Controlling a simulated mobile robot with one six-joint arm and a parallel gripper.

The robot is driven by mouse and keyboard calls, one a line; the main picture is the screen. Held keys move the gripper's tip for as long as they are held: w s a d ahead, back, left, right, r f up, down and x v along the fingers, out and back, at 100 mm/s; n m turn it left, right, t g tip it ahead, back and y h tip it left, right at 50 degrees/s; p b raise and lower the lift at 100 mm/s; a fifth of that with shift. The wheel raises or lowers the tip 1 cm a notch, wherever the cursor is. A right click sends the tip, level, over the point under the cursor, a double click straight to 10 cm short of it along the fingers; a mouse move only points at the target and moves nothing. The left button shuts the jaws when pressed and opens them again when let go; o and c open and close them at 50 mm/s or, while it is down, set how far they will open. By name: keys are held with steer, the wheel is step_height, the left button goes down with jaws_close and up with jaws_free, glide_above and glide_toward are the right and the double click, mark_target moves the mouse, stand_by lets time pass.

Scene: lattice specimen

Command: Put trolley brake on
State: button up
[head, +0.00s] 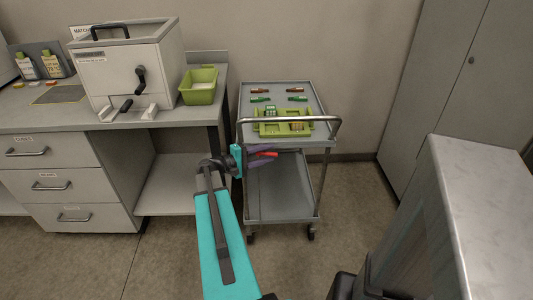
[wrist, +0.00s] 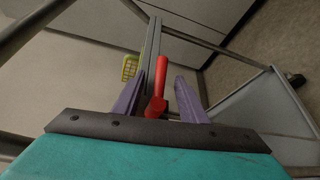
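The grey trolley (head: 285,192) stands right of the bench, with two shelves and a curved push handle (head: 290,120) at its near side. A red lever (head: 266,154) shows at the trolley's left, between the shelves. In the wrist view the red lever (wrist: 160,92) appears between the purple fingers of my gripper (wrist: 163,82). The fingers are open, with a gap to the right of the lever. The left finger looks close to it; I cannot tell whether they touch. In the head view my gripper (head: 263,159) partly hides the lever.
A green tray (head: 268,131) and several small red and green items lie on the trolley's top. The bench (head: 40,120) at left holds a boxy machine (head: 130,68) and a green bin (head: 199,86). Tall grey cabinets (head: 440,70) stand at right. The trolley's lower shelf looks empty.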

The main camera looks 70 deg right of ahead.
mark_target(263, 154)
steer(key=shift+s+a, duration=0.1)
stand_by(0.3)
steer(key=shift+v, duration=2.85)
steer(key=b+v, duration=0.1)
steer(key=v, duration=1.2)
steer(key=shift+w+a, duration=0.25)
steer(key=shift+a, duration=0.05)
steer(key=shift+w, duration=0.1)
